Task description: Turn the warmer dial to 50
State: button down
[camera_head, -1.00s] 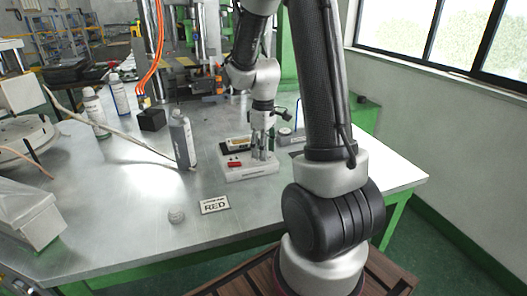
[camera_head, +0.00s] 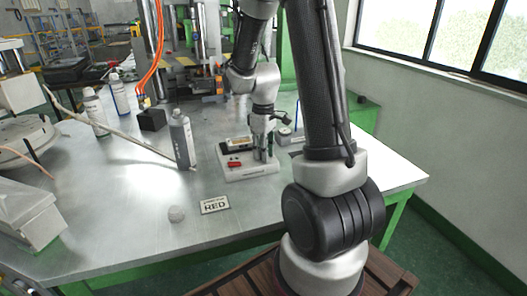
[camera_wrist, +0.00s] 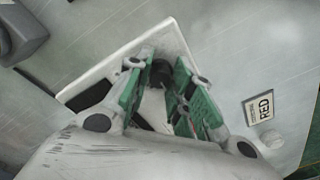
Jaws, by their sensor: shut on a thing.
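The warmer (camera_head: 250,173) is a white box on the metal table, with a red switch (camera_head: 234,163) on its front left and a dark display panel (camera_head: 238,144) behind it. In the wrist view its white top (camera_wrist: 172,40) lies under my gripper. A small dark round dial (camera_wrist: 161,72) shows between the green finger pads. My gripper (camera_wrist: 158,88) points down at the warmer and is shut on the dial. In the head view my gripper (camera_head: 262,155) covers the dial. I cannot read any number at the dial.
A grey bottle (camera_head: 182,140) stands left of the warmer. A card reading RED (camera_head: 215,205) and a small pale round piece (camera_head: 176,214) lie in front. A grey device (camera_head: 289,136) stands behind right.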

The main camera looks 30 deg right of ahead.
jog(key=m, duration=2.3)
jog(key=shift+m, duration=0.3)
dwell(0.4)
jog(key=c, duration=1.2)
grip_release()
